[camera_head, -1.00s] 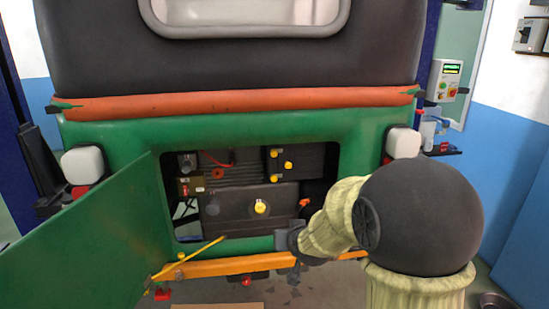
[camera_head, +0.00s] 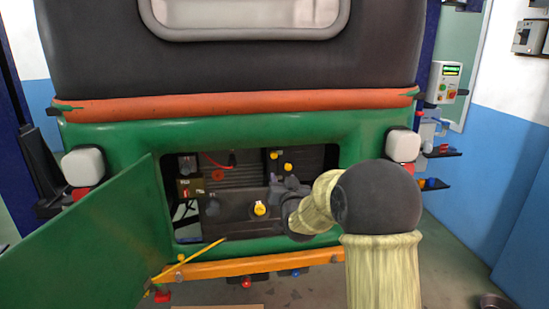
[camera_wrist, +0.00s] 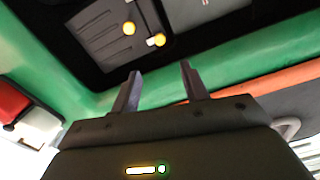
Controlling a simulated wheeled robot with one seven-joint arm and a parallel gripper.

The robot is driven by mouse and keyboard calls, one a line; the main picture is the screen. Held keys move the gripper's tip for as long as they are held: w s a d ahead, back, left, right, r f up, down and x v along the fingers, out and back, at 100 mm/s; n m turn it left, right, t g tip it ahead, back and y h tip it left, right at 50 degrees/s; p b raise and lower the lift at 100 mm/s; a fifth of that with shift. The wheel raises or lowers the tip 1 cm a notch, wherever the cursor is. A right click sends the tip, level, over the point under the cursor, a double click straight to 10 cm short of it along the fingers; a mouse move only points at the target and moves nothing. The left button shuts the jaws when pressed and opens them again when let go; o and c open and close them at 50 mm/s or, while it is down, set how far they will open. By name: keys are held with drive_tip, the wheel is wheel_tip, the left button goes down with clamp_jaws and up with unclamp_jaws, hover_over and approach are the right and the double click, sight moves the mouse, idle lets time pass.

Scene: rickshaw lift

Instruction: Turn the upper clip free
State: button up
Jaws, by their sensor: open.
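Small yellow pieces sit on a dark box (camera_head: 309,158) at the upper right of the engine bay: one higher piece (camera_head: 274,155) and one lower (camera_head: 288,167). The higher one looks like the upper clip, but its shape is too small to tell. In the wrist view two yellow pieces (camera_wrist: 128,28) (camera_wrist: 155,40) show beyond the fingertips, on dark surfaces. My gripper (camera_wrist: 158,67) is open and nothing shows between its fingers. In the head view my gripper (camera_head: 283,184) is in front of the bay's right half, just below the yellow pieces, hiding part of the box.
The green body frames the bay opening; the open green door (camera_head: 95,240) stands out at left. A yellow rod (camera_head: 205,255) slants at the door's edge. A yellow cap (camera_head: 260,208) is left of my gripper. An orange bumper (camera_head: 235,267) runs below.

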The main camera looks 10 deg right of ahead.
sight(274, 156)
drive_tip(key=w+p, duration=0.6)
drive_tip(key=w, duration=1)
clamp_jaws()
